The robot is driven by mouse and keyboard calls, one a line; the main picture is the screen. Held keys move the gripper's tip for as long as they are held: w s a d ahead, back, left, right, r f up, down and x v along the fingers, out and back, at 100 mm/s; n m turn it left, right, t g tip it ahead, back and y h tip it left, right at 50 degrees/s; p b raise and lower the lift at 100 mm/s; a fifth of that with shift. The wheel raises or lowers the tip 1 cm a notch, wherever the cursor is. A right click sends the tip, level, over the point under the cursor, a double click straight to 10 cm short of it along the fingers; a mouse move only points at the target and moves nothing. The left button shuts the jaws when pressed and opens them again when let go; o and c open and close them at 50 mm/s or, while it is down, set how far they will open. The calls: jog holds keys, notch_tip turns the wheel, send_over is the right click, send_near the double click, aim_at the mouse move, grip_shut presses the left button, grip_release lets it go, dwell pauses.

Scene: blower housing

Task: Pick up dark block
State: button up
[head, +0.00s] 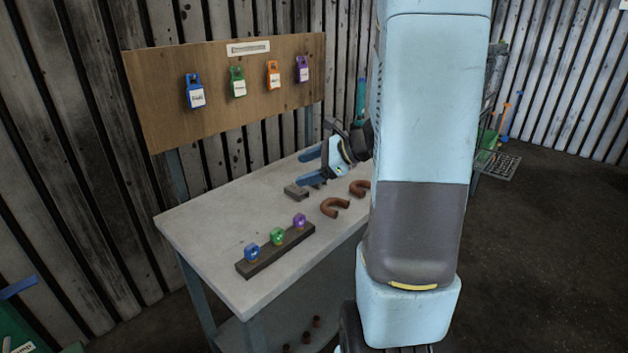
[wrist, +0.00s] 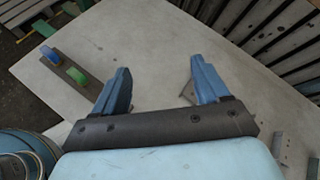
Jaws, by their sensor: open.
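A long dark block (head: 262,265) lies near the front left of the table, with blue, green and purple padlock-like pieces standing on it. In the wrist view the dark block (wrist: 92,88) is at upper left, with the blue and green pieces visible. A smaller grey block (head: 297,191) lies farther back, below my gripper (head: 308,167). In the wrist view my gripper (wrist: 163,70) is open and empty above bare table. A grey piece shows partly hidden behind its right finger.
The table (head: 200,235) also holds two red-brown U-shaped pieces (head: 334,207). A wooden board (head: 160,110) with several coloured tags stands along the back edge. The table's front left is clear around the dark block.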

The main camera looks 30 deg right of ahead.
jog(key=w+d+f+m+t+h, duration=0.1)
jog(key=d+f+m, duration=0.2)
jog(key=d, duration=0.1)
jog(key=w+d+f+m+t+h, duration=0.1)
jog(key=d+f+m+t, duration=0.1)
jog(key=d, duration=0.3)
jog(key=w+d+f+m+t+h, duration=0.1)
jog(key=d+f+m+h, duration=0.1)
jog(key=d+f+m, duration=0.1)
jog(key=shift+w+d+f+m, duration=0.2)
jog(key=shift+d+m, duration=0.2)
jog(key=shift+d, duration=0.25)
jog(key=shift+w+d+f+m, duration=0.1)
jog(key=shift+d+f+m, duration=0.1)
jog(key=shift+d+m, duration=0.3)
jog(key=x, duration=0.8)
jog(key=shift+w+d+r, duration=0.1)
jog(key=shift+d+r, duration=0.05)
jog(key=shift+w+r+x, duration=0.1)
jog(key=shift+r+x, duration=0.05)
jog(key=shift+x, duration=1.25)
jog(key=shift+w+r+x, duration=0.1)
jog(key=shift+x, duration=1.3)
jog(key=shift+d+t, duration=0.2)
jog(key=shift+t, duration=0.1)
jog(key=c, duration=1.2)
